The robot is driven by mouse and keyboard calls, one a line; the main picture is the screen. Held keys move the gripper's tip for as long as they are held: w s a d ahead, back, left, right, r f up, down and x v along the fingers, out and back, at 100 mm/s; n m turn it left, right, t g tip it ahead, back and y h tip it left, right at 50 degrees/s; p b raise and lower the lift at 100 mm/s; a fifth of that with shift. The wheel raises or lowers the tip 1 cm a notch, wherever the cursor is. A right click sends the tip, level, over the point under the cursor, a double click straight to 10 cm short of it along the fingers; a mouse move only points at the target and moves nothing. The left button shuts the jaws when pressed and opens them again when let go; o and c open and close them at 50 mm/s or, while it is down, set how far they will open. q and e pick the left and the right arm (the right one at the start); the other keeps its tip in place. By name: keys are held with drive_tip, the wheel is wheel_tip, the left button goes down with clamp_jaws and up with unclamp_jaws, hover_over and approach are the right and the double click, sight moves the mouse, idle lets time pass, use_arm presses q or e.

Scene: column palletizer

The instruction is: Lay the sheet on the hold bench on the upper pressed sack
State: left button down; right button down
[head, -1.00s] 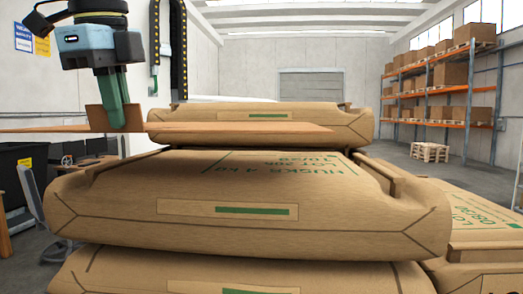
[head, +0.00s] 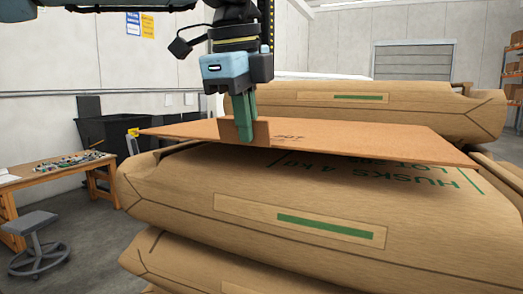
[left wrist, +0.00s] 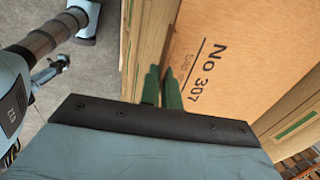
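The sheet (head: 370,138) is a thin flat brown board with an upright tab at its near edge. It is held close above a plump brown sack (head: 165,195) marked "HUSKS 4 kg", the top one of the near stack. I cannot tell whether they touch. My left gripper (head: 246,138) is shut on the sheet's tab, fingers pointing down. In the left wrist view the green fingers (left wrist: 162,92) are at the edge of the sheet (left wrist: 225,60), which reads "No 307". Much of the sack's top is hidden by the sheet. My right gripper is not in view.
Another sack (head: 440,105) lies behind, its top higher than the near sack's. A lower sack (head: 190,262) supports the near one. A wooden workbench (head: 60,178) with small parts, a grey stool (head: 38,245) and black bins (head: 110,130) stand at the left.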

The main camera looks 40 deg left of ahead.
use_arm(q)
drive_tip(key=shift+f, duration=2.35)
drive_tip(key=shift+f, duration=0.15)
drive_tip(key=c, duration=1.6)
unclamp_jaws()
drive_tip(key=v, duration=1.2)
